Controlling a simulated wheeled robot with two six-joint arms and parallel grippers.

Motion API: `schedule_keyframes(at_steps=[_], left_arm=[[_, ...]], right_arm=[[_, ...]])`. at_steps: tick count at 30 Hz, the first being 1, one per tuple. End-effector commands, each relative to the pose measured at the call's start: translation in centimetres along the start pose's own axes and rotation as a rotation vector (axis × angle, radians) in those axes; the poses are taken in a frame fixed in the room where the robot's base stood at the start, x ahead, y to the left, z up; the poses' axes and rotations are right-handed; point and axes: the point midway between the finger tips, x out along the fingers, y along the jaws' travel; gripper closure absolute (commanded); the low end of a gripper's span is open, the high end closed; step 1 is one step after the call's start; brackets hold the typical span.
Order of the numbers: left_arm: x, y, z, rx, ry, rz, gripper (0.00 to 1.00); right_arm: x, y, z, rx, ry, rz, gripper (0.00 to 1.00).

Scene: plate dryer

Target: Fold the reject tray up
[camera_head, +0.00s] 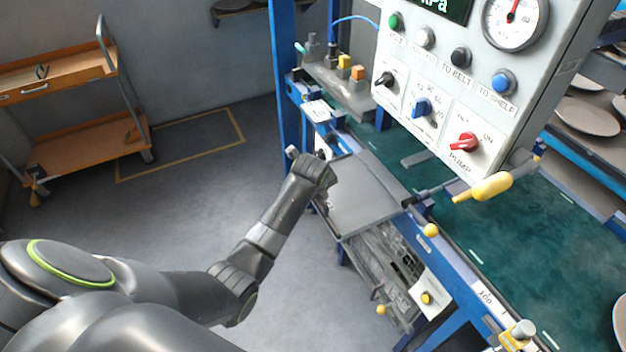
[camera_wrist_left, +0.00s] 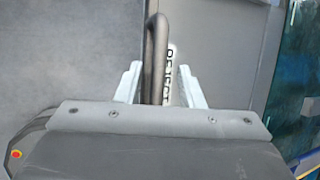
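The reject tray (camera_head: 368,200) is a grey flat panel with a raised rim. It juts out from the blue bench frame on the aisle side and looks roughly level. In the left wrist view its grey surface (camera_wrist_left: 215,50) carries a white REJECT label (camera_wrist_left: 172,72) beside a dark bar handle (camera_wrist_left: 156,45). My left gripper (camera_wrist_left: 158,70) is open, with its two pale fingers on either side of the handle and gaps showing. In the head view my left wrist (camera_head: 312,170) is at the tray's outer edge, and the fingers are hidden there. My right gripper is not in view.
A control panel (camera_head: 440,110) with knobs and a gauge overhangs the bench at the right. A yellow-handled lever (camera_head: 485,187) sticks out below it. A grey slatted bin (camera_head: 385,270) is under the tray. An orange cart (camera_head: 75,120) stands far left; the floor between is clear.

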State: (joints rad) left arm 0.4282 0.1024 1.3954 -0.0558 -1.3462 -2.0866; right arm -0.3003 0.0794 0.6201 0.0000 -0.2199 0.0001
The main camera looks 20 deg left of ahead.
Motion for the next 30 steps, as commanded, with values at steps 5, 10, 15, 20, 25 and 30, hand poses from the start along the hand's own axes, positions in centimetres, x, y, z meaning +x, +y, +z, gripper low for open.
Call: schedule_keyframes(at_steps=[5, 10, 15, 20, 25, 30], left_arm=[[-2.8, 0.0, 0.0, 0.0, -0.002, -0.003, 0.66], [-5.7, 0.0, 0.0, 0.0, -0.001, -0.002, 0.66], [-8.8, 0.0, 0.0, 0.001, -0.001, -0.003, 0.66], [-11.8, 0.0, 0.0, 0.0, -0.002, -0.004, 0.66], [-14.3, 0.0, 0.1, 0.0, -0.002, -0.004, 0.66], [-15.6, 0.0, 0.0, 0.0, -0.001, -0.001, 0.66]], right_arm=[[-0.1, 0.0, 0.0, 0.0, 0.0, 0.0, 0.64], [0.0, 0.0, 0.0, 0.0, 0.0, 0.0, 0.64], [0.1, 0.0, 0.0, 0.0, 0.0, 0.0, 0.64], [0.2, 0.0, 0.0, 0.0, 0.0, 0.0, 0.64], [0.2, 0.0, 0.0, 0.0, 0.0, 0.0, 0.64], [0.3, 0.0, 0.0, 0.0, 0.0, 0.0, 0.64]])
